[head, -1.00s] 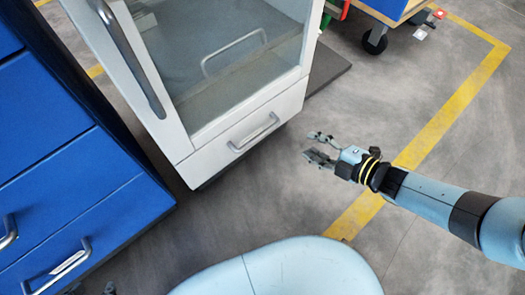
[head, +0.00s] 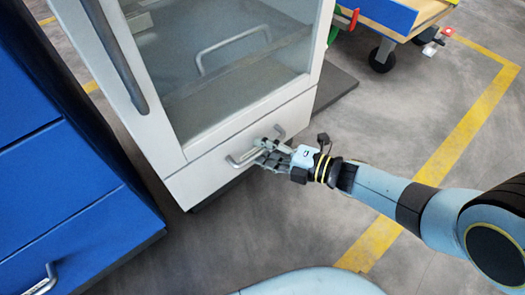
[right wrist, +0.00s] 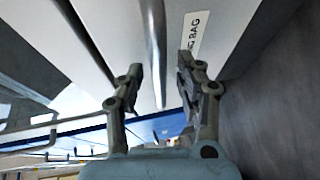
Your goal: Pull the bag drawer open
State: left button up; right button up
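The bag drawer (head: 207,177) is the white bottom drawer of the glass-fronted cabinet in the head view, and it looks shut. Its silver bar handle (head: 238,161) is partly hidden by my right gripper (head: 265,152). In the right wrist view the right gripper (right wrist: 160,88) is open, with the bar handle (right wrist: 156,50) between its two fingers, apparently not clamped. A label ending in "BAG" (right wrist: 194,35) shows on the drawer front beside the right finger. My left gripper is not in view.
Above the drawer is a glass door (head: 225,70) with its own handle. A blue drawer cabinet (head: 70,190) stands at the left. A wheeled cart (head: 385,40) stands at the back right. The grey floor (head: 400,130) right of the cabinet is clear.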

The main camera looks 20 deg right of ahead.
jog(key=shift+w+a, duration=0.2)
jog(key=shift+w, duration=0.05)
grip_shut()
dwell(0.4)
